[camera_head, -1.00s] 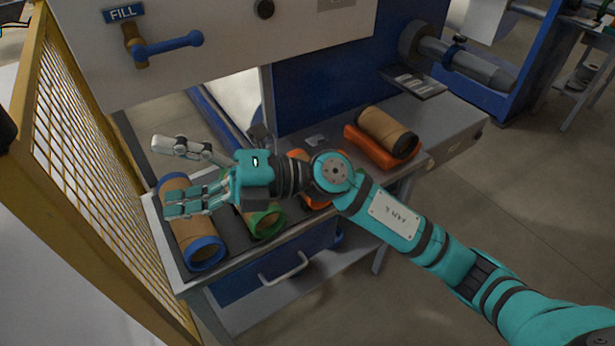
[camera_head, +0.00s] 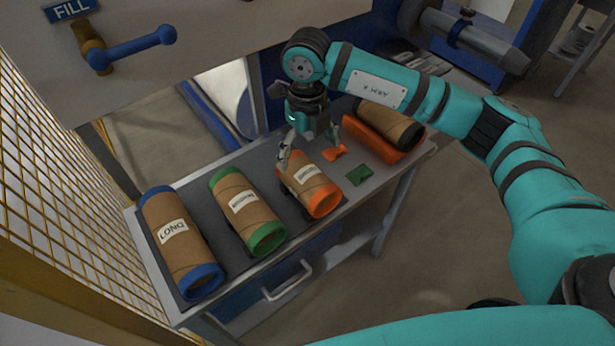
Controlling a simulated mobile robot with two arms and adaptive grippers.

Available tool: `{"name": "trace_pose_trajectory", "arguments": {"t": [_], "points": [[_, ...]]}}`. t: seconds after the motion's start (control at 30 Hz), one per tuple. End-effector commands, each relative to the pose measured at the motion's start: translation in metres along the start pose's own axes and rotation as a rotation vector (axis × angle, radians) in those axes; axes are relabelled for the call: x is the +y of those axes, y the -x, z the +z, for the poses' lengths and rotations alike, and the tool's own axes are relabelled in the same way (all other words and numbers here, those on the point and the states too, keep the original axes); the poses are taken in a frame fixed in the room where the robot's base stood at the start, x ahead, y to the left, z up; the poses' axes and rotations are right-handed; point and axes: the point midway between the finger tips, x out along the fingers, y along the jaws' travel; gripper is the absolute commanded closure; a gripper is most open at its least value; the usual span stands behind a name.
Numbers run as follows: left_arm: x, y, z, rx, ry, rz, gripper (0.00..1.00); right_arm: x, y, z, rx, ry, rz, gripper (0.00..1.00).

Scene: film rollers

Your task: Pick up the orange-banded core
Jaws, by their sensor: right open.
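The orange-banded core (camera_head: 318,192) is a brown cardboard tube with orange end bands and a white label. It lies on the bench to the right of the green-banded core. My right gripper (camera_head: 309,160) is open and points down over the back part of the orange-banded core. One finger shows on the core's left side and the other to its right. I cannot tell whether the fingers touch it. The gripper hides part of the core's far end. My left gripper is not in view.
The green-banded core (camera_head: 246,212) and the blue-banded core (camera_head: 180,243) lie to the left. An orange cradle (camera_head: 376,150) holds a dark-ended tube (camera_head: 388,122) at right. Small orange (camera_head: 335,153) and green (camera_head: 359,174) pieces lie beside the core. A yellow mesh fence (camera_head: 75,215) stands left.

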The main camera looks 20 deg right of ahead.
Motion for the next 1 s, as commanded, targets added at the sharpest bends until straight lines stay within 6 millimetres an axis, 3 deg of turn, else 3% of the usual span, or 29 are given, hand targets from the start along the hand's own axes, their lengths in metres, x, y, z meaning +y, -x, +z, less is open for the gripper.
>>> {"name": "trace_pose_trajectory", "arguments": {"t": [0.07, 0.17, 0.4, 0.53, 0.8, 1.0], "points": [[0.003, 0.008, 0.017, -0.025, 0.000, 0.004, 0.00, 0.000, -0.017, -0.001, 0.005, -0.003, 0.002, 0.00], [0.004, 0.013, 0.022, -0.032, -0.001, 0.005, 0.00, 0.000, -0.037, -0.001, 0.004, -0.001, 0.002, 0.00], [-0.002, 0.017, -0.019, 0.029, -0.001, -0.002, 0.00, 0.000, -0.067, 0.000, 0.000, -0.001, 0.003, 0.00], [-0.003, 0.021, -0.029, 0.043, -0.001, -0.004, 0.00, 0.000, -0.074, 0.000, 0.001, 0.000, 0.002, 0.00], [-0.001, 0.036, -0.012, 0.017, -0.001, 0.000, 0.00, -0.002, -0.113, -0.001, 0.001, 0.000, 0.004, 0.00], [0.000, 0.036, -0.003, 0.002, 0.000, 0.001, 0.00, -0.003, -0.121, 0.000, -0.002, 0.000, 0.003, 0.00]]}}
